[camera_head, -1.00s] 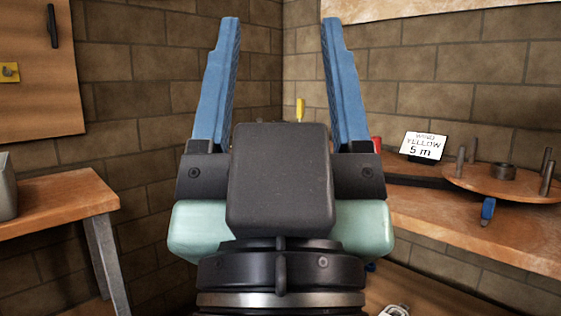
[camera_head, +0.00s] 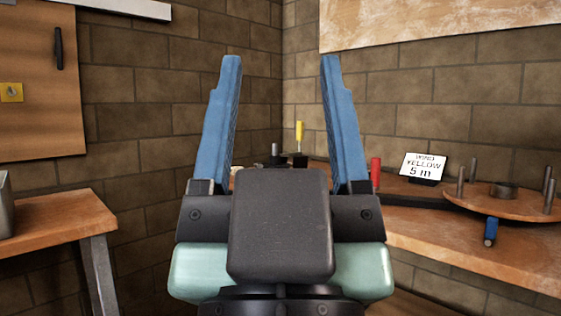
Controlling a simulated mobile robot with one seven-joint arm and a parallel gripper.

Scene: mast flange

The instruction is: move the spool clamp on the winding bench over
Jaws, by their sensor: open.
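My gripper (camera_head: 281,62) is open, its two blue fingers pointing up and apart, with nothing between them. It is in the middle of the view, in front of the wall corner. The winding bench (camera_head: 470,259) is a wooden top on the right. On it is a round wooden board (camera_head: 520,203) with upright grey pegs and a short hub. A small blue-handled part (camera_head: 490,231) hangs at the board's front edge; I cannot tell whether it is the spool clamp. My gripper hides the bench's left part.
A sign (camera_head: 423,165) reading "WIND YELLOW 5 m" stands behind the board. A red upright piece (camera_head: 375,172) and a yellow-handled tool (camera_head: 299,136) stand farther left. Another wooden table (camera_head: 50,226) is at left, under a wall cabinet (camera_head: 30,85). Brick walls close the back.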

